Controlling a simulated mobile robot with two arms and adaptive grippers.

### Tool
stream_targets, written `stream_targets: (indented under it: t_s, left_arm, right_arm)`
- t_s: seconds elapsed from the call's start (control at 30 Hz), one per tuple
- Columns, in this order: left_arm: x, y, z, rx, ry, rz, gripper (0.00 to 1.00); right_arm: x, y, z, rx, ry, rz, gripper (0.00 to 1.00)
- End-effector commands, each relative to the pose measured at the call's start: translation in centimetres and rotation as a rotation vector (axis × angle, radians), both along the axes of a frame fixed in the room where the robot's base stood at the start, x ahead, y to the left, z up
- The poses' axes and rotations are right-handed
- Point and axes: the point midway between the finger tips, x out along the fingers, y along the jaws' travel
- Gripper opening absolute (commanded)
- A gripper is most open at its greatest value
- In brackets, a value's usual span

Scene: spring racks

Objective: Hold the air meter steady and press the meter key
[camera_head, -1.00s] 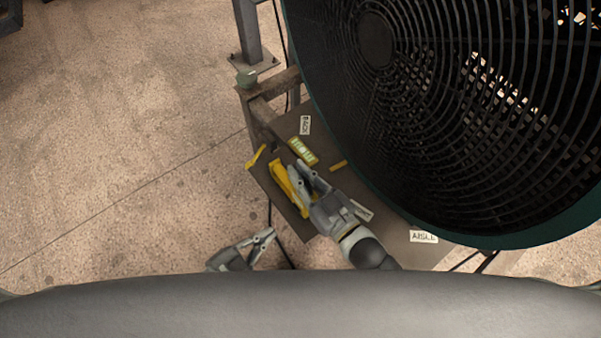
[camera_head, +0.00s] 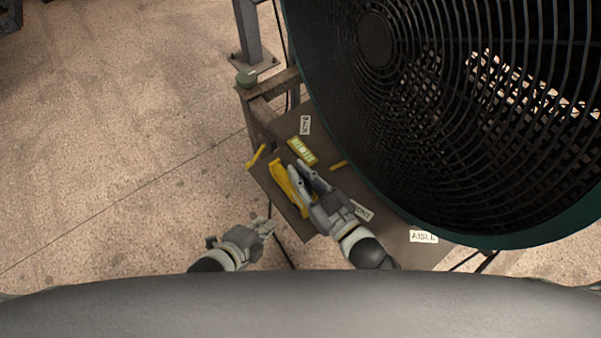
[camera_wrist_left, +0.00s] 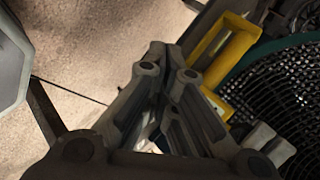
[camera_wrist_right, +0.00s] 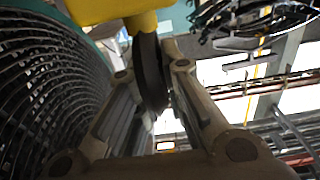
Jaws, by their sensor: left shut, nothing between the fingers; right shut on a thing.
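The yellow air meter (camera_head: 283,184) is over the dark table, at its left part in the head view. My right gripper (camera_head: 297,170) is beside it; in the right wrist view its fingers (camera_wrist_right: 150,62) are shut on a dark part below a yellow body (camera_wrist_right: 105,10). My left gripper (camera_head: 271,225) is shut and empty, below and left of the meter, apart from it. In the left wrist view, its closed fingertips (camera_wrist_left: 166,56) are left of a yellow frame-like body (camera_wrist_left: 228,48), probably the meter. I cannot make out the meter key.
A large round fan with a dark grille (camera_head: 440,120) fills the upper right, close to the table (camera_head: 284,128). A yellow-green panel (camera_head: 302,151), small yellow pieces (camera_head: 256,156) and white labels, one reading AISLE (camera_head: 423,237), are on the table. Open floor (camera_head: 110,150) lies left.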

Motion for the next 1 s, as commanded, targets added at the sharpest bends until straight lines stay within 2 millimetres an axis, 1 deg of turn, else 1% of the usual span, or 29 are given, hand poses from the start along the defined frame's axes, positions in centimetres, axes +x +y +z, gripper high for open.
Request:
stream_targets:
  t_s: [0.03, 0.2, 0.4, 0.57, 1.0]
  left_arm:
    - [0.6, -0.7, 0.1, -0.002, -0.002, 0.002, 0.0]
    - [1.9, -2.5, 0.0, -0.002, 0.0, 0.001, 0.0]
    - [2.8, -3.8, 0.0, -0.001, 0.0, 0.001, 0.0]
    - [3.0, -4.1, 0.0, -0.001, 0.001, 0.0, 0.0]
    - [3.0, -4.1, 0.0, -0.002, 0.001, 0.001, 0.0]
  right_arm:
    - [0.0, 0.0, 0.0, 0.001, -0.001, 0.0, 0.0]
    - [0.0, 0.0, 0.0, 0.001, -0.001, 0.0, 0.0]
    - [0.0, 0.0, 0.0, 0.001, -0.001, 0.0, 0.0]
    - [0.0, 0.0, 0.0, 0.001, -0.001, 0.0, 0.0]
    - [0.0, 0.0, 0.0, 0.001, -0.001, 0.0, 0.0]
